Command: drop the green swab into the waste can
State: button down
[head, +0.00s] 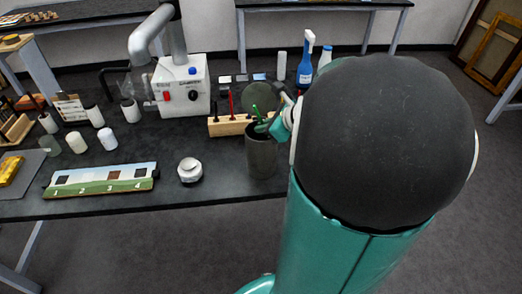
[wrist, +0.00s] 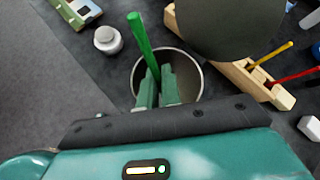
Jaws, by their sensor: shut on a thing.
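My gripper (wrist: 158,82) is shut on the green swab (wrist: 141,42). The swab is a thin green stick that slants up out of the fingers; its lower end is hidden between them. The waste can (wrist: 197,85) is a grey, round, open-topped can, and the fingers and swab are over its opening in the wrist view. In the head view, the waste can (head: 261,160) stands near the table's front edge. My gripper (head: 272,127) is at its rim, partly hidden by my arm, with the green swab (head: 256,111) just showing.
A wooden rack (head: 229,127) with a red stick stands behind the can; the wrist view also shows a yellow stick (wrist: 272,54) in it. A dark round disc (head: 257,95) stands behind. A white-lidded jar (head: 190,170) is left of the can. Bare tabletop lies between them.

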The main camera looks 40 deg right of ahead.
jog(key=shift+w, duration=0.15)
jog(key=c, duration=1.5)
grip_release()
jog(key=v, duration=1.3)
jog(key=shift+s+r, duration=0.2)
jog(key=shift+s, duration=0.2)
